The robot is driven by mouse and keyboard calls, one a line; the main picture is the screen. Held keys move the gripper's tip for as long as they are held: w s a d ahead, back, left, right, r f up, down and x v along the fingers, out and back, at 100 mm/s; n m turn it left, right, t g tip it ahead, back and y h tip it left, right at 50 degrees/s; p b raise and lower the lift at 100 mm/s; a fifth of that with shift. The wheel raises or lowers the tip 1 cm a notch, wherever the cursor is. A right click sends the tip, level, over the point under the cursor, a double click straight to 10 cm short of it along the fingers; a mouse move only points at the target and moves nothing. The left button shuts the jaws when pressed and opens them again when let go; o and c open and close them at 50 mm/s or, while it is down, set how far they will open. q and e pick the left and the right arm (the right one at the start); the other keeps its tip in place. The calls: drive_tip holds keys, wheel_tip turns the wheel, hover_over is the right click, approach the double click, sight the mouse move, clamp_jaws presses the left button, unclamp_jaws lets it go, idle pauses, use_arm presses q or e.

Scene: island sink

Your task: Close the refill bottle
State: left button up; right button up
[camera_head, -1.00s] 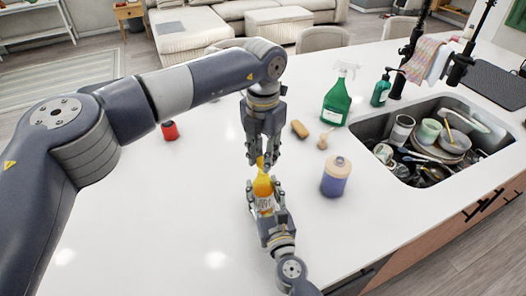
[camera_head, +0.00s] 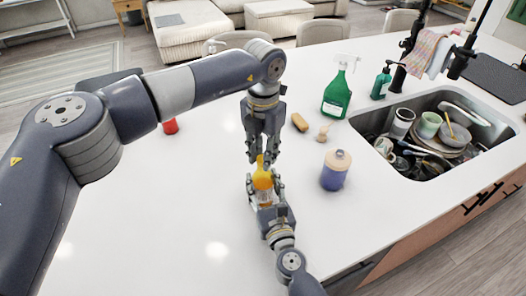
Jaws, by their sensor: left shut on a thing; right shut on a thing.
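The refill bottle (camera_head: 263,180) is orange-yellow with a pale label and a narrow yellow top. It stands about upright near the middle of the white counter. My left gripper (camera_head: 262,158) points down from above and is shut on the bottle's yellow top, which its fingers partly hide. My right gripper (camera_head: 265,188) comes from the near side and is shut around the bottle's body, hiding much of its lower part. Whether the top is fully seated cannot be told.
A blue jar with a wooden lid (camera_head: 335,170) stands close to the right. Behind are a brown sponge (camera_head: 300,122), a small brush (camera_head: 322,134) and a green spray bottle (camera_head: 337,97). A red object (camera_head: 170,127) lies left. The sink (camera_head: 470,165) holds dishes.

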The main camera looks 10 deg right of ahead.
use_arm(q)
drive_tip(key=shift+f, duration=0.55)
idle(0.4)
